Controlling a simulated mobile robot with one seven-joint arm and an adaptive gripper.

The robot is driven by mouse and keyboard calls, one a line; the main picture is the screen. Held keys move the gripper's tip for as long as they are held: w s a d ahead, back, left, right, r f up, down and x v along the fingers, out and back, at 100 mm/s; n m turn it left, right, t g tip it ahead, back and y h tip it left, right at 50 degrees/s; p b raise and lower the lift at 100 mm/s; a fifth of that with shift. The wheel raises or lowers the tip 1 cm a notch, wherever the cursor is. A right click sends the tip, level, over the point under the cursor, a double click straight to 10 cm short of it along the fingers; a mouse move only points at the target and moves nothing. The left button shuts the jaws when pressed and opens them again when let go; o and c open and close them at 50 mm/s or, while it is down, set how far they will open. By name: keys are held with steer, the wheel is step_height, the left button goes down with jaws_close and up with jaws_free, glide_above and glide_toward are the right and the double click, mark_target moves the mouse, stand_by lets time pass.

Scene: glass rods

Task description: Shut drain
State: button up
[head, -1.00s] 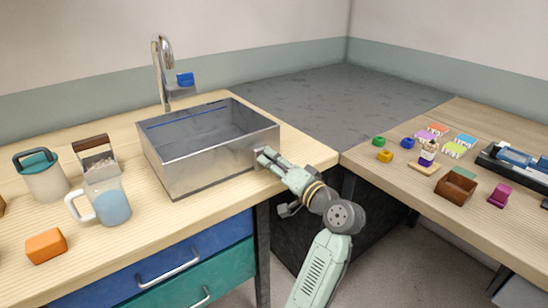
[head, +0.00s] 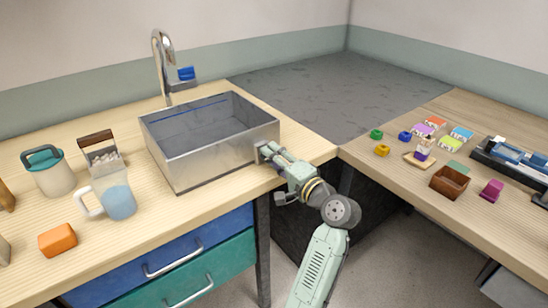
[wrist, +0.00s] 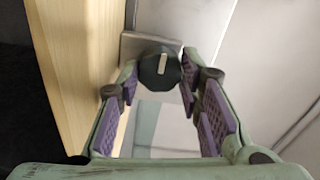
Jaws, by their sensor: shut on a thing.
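The metal sink (head: 215,160) stands on the wooden counter, with a tall tap (head: 163,65) behind it. In the wrist view a round dark knob (wrist: 158,72) with a white pointer line sits on a small grey plate (wrist: 135,46) on the sink's outer wall. The line is nearly upright in that view, leaning slightly right. My gripper (head: 266,152) is at the sink's right-hand front corner. In the wrist view its purple-padded fingers (wrist: 160,84) are on both sides of the knob and shut on it. The knob is hidden in the head view, and the drain is not visible.
A jug (head: 113,200), a teal-lidded canister (head: 48,172) and an orange block (head: 58,240) stand left on the counter. A blue drawer (head: 160,262) is below. The right-hand table holds small blocks and a brown box (head: 449,183). A dark gap lies between the counters.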

steer(key=o, duration=1.2)
steer(key=shift+c, duration=0.2)
steer(key=shift+f+b, duration=0.15)
steer(key=shift+b, duration=0.15)
